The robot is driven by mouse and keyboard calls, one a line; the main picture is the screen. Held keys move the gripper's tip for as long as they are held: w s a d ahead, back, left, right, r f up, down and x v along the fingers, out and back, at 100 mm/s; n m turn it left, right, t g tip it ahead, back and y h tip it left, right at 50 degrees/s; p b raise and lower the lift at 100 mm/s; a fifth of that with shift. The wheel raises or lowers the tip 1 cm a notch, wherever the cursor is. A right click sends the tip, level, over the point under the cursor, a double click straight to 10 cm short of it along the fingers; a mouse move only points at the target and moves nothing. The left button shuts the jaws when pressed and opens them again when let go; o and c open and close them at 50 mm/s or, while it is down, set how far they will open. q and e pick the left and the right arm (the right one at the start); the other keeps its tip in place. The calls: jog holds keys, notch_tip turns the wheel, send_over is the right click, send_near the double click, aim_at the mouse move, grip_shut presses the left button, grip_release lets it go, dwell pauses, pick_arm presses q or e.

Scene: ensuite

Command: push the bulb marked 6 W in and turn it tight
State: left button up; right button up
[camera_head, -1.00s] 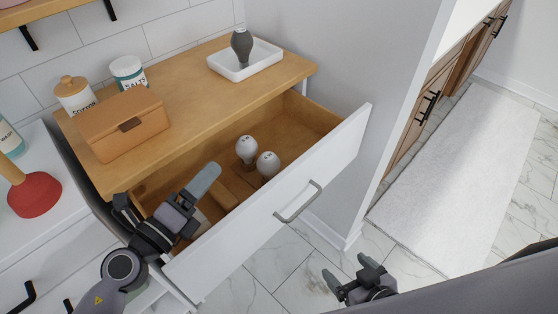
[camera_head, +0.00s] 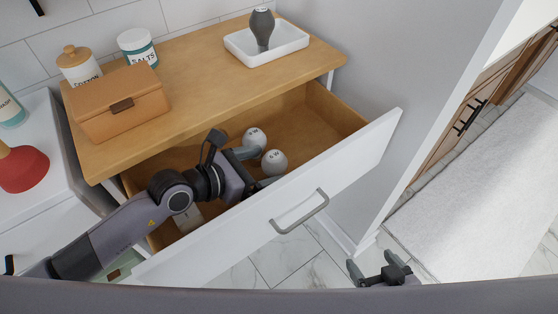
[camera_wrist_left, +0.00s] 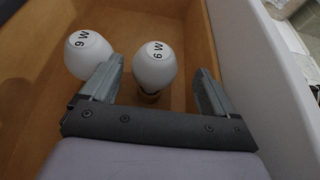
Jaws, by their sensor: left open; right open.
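Two white bulbs stand in the open drawer (camera_head: 335,150). The nearer bulb (camera_head: 274,162), by the drawer front, seems to read 6 W in the head view. In the left wrist view it is the right-hand bulb (camera_wrist_left: 154,68), upright with a brass-coloured base partly showing below. My right gripper (camera_head: 379,270) is open and empty, outside the drawer.
The drawer front (camera_head: 290,205) and its handle (camera_head: 300,212) border my left arm. On the wooden top are a brown box (camera_head: 120,105), two jars, and a white tray (camera_head: 290,42) with a dark grey bulb-shaped object (camera_head: 262,28). A wall stands right of the drawer.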

aim_at(283, 161)
pick_arm(q)
jog(key=shift+w+d+f, duration=0.3)
jog(key=shift+w+d, duration=0.1)
jog(key=shift+d, duration=0.15)
jog(key=shift+w+d+f+b, duration=0.5)
jog(key=shift+w+d+f, duration=0.6)
jog(key=shift+w, duration=0.05)
jog(key=shift+w+d+f, duration=0.25)
jog(key=shift+w+d, duration=0.15)
jog(key=shift+d, duration=0.15)
jog(key=c, duration=1.1)
